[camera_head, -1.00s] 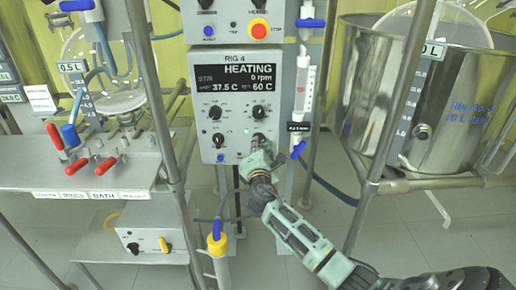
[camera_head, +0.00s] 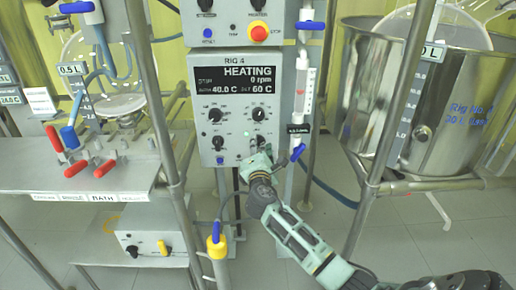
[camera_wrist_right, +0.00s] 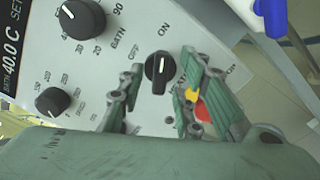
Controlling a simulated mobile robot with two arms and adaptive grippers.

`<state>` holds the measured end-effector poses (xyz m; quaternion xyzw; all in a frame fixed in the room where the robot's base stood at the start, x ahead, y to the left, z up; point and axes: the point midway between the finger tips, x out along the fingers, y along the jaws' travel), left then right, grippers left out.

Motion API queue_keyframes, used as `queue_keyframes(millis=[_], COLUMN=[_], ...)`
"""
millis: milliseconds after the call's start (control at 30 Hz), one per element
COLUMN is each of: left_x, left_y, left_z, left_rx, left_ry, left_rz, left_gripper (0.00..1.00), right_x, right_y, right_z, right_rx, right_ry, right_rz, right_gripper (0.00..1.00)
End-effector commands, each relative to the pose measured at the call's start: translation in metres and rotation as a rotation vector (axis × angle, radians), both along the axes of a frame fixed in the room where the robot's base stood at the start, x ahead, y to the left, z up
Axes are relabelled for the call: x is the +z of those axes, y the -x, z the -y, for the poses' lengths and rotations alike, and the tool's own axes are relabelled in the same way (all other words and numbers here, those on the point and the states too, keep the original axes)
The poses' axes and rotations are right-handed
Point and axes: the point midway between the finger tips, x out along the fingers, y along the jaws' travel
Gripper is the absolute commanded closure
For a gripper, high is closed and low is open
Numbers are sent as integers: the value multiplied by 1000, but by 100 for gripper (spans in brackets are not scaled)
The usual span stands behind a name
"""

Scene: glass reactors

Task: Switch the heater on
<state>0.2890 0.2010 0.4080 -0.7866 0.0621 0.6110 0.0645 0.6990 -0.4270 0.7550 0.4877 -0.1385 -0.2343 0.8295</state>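The control unit marked RIG 4 (camera_head: 205,128) faces me on the rack. Its display (camera_head: 234,80) reads HEATING, 0 rpm, 40.0 C and 60 C. My right gripper (camera_head: 262,158) is at the panel's lower right corner. In the right wrist view, a black switch knob (camera_wrist_right: 159,66) with a white mark sits near a printed ON. My right gripper's fingers (camera_wrist_right: 160,78) are spread, one on each side of the knob, with gaps visible. My left gripper is out of view.
A red stop button (camera_head: 259,33) is above the display. Metal rack posts (camera_head: 152,90) stand left of the panel. A large steel vessel (camera_head: 450,110) is on the right. A shelf with red-handled valves (camera_head: 105,168) is at the left.

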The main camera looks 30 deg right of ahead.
Motion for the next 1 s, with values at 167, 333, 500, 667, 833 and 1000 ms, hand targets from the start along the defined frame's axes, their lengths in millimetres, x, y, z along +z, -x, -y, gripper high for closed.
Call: queue_keyframes(millis=[167,333,500,667,833,1000], left_x=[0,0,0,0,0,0], left_y=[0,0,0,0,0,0], left_z=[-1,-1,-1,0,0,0], left_rx=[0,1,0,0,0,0], left_ry=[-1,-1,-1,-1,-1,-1], left_rz=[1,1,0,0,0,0], left_gripper=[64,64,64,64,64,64], right_x=[-1,-1,-3,-2,-2,-1], right_y=[0,9,36,66,90,101], right_z=[-1,-7,-24,-42,-56,-62], right_rx=[1,4,4,3,2,0], right_ry=[1,0,-2,-1,-1,-1], right_rz=[-1,-1,-3,-2,-2,-1], right_gripper=[68,68,68,68,68,68])
